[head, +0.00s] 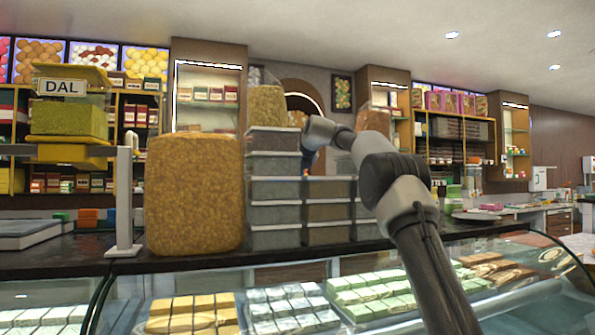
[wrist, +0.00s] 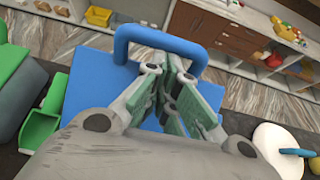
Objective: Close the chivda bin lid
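In the wrist view, a blue lid or panel (wrist: 92,92) with a raised blue handle (wrist: 160,38) lies under my gripper. I cannot tell for sure whether this is the chivda bin lid. My gripper (wrist: 172,64) has its green-padded fingers drawn together, with nothing seen between them. The fingertips are close to the handle bar; whether they touch it is unclear. In the head view my arm reaches over the counter behind stacked clear bins (head: 275,188), which hide my gripper and the blue lid. A large bag of golden-brown snack mix (head: 194,195) stands left of the stack.
A green scoop or tray (wrist: 40,128) lies left of the blue lid. A round white object (wrist: 275,145) is at right. In the head view, a glass display case of sweets (head: 290,305) fronts the dark counter, and a DAL sign (head: 62,87) stands at left.

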